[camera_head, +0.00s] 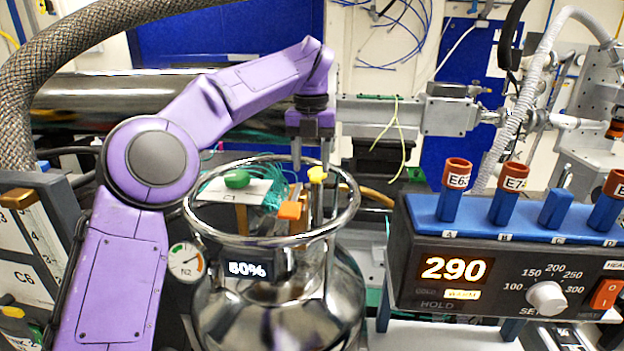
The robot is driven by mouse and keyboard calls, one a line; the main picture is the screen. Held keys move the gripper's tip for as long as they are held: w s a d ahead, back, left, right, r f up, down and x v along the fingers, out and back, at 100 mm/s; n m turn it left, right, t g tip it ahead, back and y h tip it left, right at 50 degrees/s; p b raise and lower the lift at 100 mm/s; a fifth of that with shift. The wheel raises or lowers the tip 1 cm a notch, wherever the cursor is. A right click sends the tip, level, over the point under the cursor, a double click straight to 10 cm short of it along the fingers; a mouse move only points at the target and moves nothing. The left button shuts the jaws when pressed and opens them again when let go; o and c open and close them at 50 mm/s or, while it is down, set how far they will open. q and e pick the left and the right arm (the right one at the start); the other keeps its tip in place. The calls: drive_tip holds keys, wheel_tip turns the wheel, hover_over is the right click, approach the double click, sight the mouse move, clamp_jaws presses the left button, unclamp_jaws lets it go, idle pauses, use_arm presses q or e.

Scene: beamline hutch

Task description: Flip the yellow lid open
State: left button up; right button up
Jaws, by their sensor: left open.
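A small yellow lid (317,174) shows inside the mouth of the shiny metal dewar (205,222), near its back right. It sits at the top of a thin upright post, and I cannot tell its hinge side. My left gripper (311,168) points down from the purple arm, with its two fingers apart. The fingertips are at the yellow lid, the right finger partly behind or beside it; whether they touch is unclear. An orange lid (290,210) and a green lid (237,179) show in the same opening. My right gripper is out of view.
The dewar's raised rim surrounds the lids. At right, a heater block (440,300) reads 290 and holds several orange-capped blue tubes (510,195). A gauge (186,260) and a braided hose (20,110) are at left. Beamline pipes stand behind.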

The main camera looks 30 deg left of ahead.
sight(315, 179)
use_arm(q)
drive_tip(key=w+f, duration=0.1)
drive_tip(key=f, duration=0.1)
drive_tip(key=w+f, duration=0.1)
drive_tip(key=shift+w+f, duration=0.35)
drive_tip(key=shift+s+r, duration=0.3)
drive_tip(key=shift+s, duration=0.2)
drive_tip(key=shift+s+r, duration=0.1)
drive_tip(key=shift+s, duration=0.1)
drive_tip(key=c, duration=0.4)
drive_tip(key=shift+w, duration=0.1)
clamp_jaws()
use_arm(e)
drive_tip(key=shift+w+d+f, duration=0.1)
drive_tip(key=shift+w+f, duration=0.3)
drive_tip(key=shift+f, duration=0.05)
